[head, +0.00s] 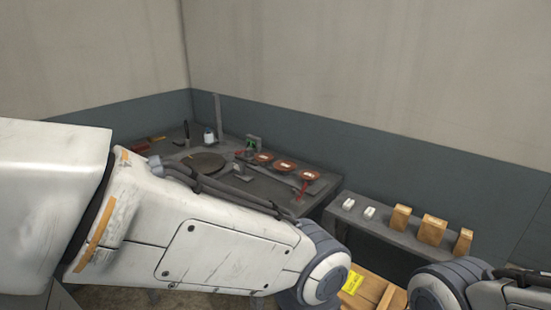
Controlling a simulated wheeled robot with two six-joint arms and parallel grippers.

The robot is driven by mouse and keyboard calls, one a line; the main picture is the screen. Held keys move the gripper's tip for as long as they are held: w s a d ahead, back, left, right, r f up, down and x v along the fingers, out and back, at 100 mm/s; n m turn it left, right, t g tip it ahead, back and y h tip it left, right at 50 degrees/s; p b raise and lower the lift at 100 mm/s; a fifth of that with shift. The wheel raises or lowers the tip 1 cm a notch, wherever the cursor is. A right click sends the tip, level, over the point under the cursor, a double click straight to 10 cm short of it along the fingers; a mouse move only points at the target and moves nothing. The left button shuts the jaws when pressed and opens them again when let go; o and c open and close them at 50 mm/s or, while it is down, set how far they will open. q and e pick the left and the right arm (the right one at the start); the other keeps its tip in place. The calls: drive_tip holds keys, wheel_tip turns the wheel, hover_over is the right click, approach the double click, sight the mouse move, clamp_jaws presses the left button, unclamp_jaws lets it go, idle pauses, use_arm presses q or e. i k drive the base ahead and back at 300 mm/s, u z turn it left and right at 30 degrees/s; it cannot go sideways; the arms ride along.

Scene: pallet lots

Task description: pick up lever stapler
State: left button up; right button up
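A small tool with a red part (301,190) lies near the right front edge of the dark table (270,190). A small grey upright piece (242,171) stands left of it. Both are too small to tell which, if either, is the lever stapler. My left arm crosses the view from the left in front of the table, and its gripper is out of view. My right arm shows only at the bottom right corner, and its gripper is out of view too. My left arm hides the table's near part.
The table also holds several orange-red discs (285,166), a round dark plate (203,162) and a white-and-blue bottle (208,136). A grey bench (395,235) at right bears two white items (348,203) and brown boxes (432,230). A wooden crate (385,293) stands below.

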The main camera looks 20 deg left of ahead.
sight(239, 165)
drive_tip(key=u, duration=0.55)
drive_tip(key=k, duration=0.75)
drive_tip(key=u, duration=0.85)
drive_tip(key=k, duration=0.45)
drive_tip(key=u, duration=1)
drive_tip(key=i, duration=2.45)
drive_tip(key=z, duration=0.6)
drive_tip(key=i, duration=0.55)
drive_tip(key=z, duration=1.25)
drive_tip(key=i, duration=0.7)
drive_tip(key=z, duration=0.5)
drive_tip(key=i, duration=1)
drive_tip(key=z, duration=0.1)
